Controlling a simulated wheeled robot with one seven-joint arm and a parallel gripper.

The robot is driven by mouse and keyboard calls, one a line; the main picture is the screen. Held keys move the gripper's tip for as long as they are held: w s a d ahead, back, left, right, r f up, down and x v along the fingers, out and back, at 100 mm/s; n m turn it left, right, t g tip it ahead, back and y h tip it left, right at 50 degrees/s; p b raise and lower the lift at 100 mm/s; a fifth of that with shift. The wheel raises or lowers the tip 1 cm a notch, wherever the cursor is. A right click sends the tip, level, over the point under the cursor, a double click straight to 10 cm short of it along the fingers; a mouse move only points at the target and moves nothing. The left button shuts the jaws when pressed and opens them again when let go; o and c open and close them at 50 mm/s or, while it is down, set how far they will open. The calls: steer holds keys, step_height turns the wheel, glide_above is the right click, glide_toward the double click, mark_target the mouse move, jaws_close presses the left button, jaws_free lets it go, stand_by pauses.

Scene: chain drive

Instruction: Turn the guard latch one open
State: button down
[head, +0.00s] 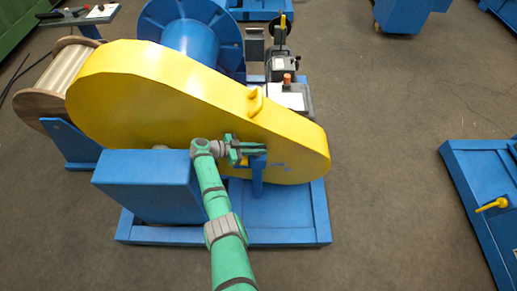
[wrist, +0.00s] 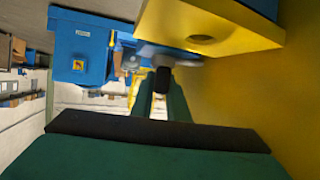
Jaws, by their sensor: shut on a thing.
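The big yellow chain guard (head: 150,95) stands on a blue base frame, with a yellow loop handle (head: 256,101) on its top edge. My gripper (head: 242,152) is at the lower near face of the guard, above a blue post (head: 257,180). In the wrist view my gripper (wrist: 162,84) has its green fingers closed around a small dark piece, which I take to be the guard latch one (wrist: 163,78). A grey, blurred flat part lies just beyond it. The fingers hide most of the latch, so I cannot tell its angle.
A blue box (head: 150,185) stands left of my arm. A wooden spool (head: 65,75) is at the far left, and a motor unit (head: 288,95) is behind the guard. Another blue frame with a yellow handle (head: 492,204) is at the right. The floor between is clear.

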steer(key=shift+d+f+g, duration=0.1)
steer(key=shift+g, duration=0.2)
steer(key=c, duration=1.7)
jaws_free()
steer(key=shift+r, duration=0.35)
steer(key=r, duration=0.2)
steer(key=shift+s+r, duration=0.2)
steer(key=shift+r, duration=0.15)
steer(key=s+r, duration=0.3)
steer(key=s, duration=0.1)
steer(key=s+r, duration=0.3)
steer(key=s, duration=0.2)
steer(key=s+r, duration=0.3)
steer(key=s, duration=0.1)
steer(key=shift+s+r, duration=0.3)
steer(key=shift+s, duration=0.05)
steer(key=shift+o, duration=0.6)
